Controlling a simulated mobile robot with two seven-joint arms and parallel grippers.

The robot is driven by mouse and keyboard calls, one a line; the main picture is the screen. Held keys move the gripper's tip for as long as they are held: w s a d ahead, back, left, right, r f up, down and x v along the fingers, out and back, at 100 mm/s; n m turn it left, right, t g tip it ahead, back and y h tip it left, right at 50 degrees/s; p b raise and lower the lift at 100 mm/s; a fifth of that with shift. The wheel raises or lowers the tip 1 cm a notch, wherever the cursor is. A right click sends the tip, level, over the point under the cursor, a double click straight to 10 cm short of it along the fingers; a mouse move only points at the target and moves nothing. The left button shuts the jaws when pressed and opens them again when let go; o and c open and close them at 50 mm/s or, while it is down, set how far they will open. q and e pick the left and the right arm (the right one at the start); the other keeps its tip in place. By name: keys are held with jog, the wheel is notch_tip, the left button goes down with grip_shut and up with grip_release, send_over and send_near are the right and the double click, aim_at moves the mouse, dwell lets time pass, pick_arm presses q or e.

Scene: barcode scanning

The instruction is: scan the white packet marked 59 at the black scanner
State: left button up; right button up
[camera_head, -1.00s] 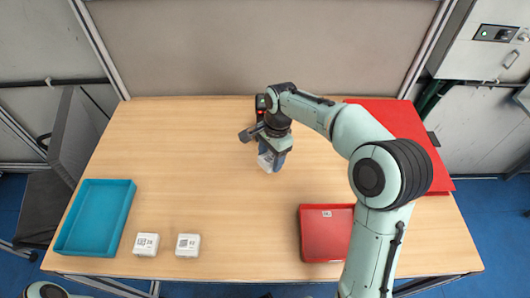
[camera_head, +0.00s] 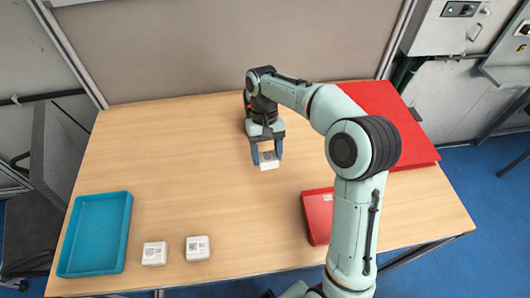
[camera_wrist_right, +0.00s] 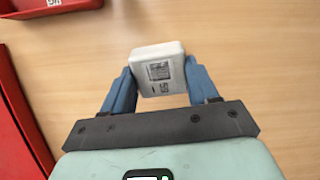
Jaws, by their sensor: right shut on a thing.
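My right gripper (camera_head: 266,154) is shut on a white packet (camera_head: 268,161) and holds it over the middle of the table. In the right wrist view the packet (camera_wrist_right: 158,70) sits between the blue fingers of the gripper (camera_wrist_right: 158,82). Its printed code and a number face that camera; the number looks like 59 but is small and turned. The black scanner cannot be made out clearly; a dark edge with a reddish spot shows behind my right wrist, mostly hidden by the arm. My left gripper is out of view.
Two white packets, one at the left (camera_head: 154,253) and one beside it (camera_head: 198,248), lie at the front. A blue tray (camera_head: 128,225) is at the left. A red bin (camera_head: 318,215) and a large red panel (camera_head: 385,110) are at the right. The table's middle left is clear.

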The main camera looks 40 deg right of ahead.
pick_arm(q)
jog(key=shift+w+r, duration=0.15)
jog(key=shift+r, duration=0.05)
pick_arm(e)
jog(key=shift+w+d+f, duration=0.35)
jog(key=shift+w+f, duration=0.25)
jog(key=shift+f, duration=0.05)
jog(key=shift+w+d+f, duration=0.3)
jog(key=shift+w+f, duration=0.25)
jog(key=shift+f, duration=0.1)
jog(key=shift+w+d+f, duration=0.35)
jog(key=shift+w+f, duration=0.25)
jog(key=shift+f, duration=0.05)
jog(key=s+a+r, duration=0.2)
jog(key=s+r, duration=0.1)
jog(key=s+a+r+b, duration=0.1)
jog(key=s, duration=0.1)
jog(key=shift+s+r, duration=0.1)
jog(key=shift+r, duration=0.15)
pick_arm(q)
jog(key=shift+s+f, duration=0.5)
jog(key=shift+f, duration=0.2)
pick_arm(e)
jog(key=s+a+r, duration=0.3)
jog(key=s+r, duration=0.2)
jog(key=s, duration=0.1)
jog(key=shift+s+a+r, duration=0.15)
jog(key=shift+a+r, duration=0.05)
jog(key=shift+r, duration=0.05)
